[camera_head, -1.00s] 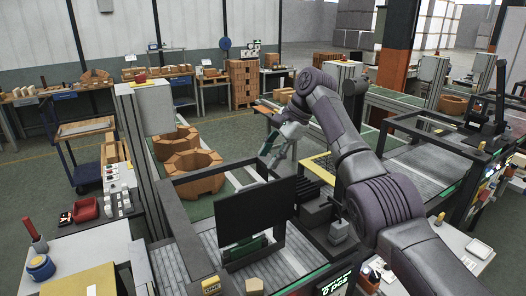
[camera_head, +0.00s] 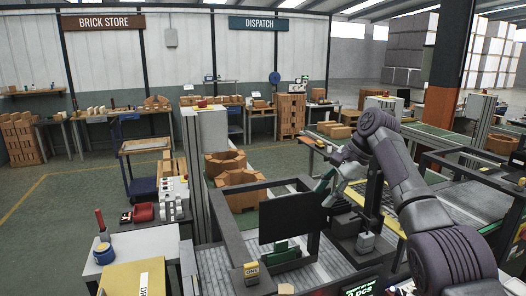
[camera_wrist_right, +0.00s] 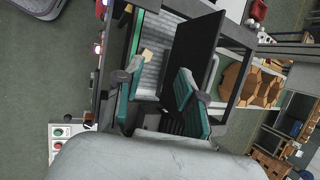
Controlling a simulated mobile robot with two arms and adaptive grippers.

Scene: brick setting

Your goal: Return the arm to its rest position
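My right arm reaches in from the lower right of the head view, bent at a dark elbow. Its right gripper (camera_head: 326,184) hangs beyond the black panel, above the conveyor station. In the right wrist view the right gripper (camera_wrist_right: 160,98) shows two teal finger pads spread well apart. Nothing is held between them; a black panel and a grey roller bed lie beyond. My left arm and left gripper are not in view.
The black panel (camera_head: 292,217) stands in a dark frame close to the right gripper. Orange ring-shaped brick stacks (camera_head: 238,177) stand behind it. A grey post (camera_head: 192,170) rises at the left. Open green floor (camera_head: 75,205) lies farther left.

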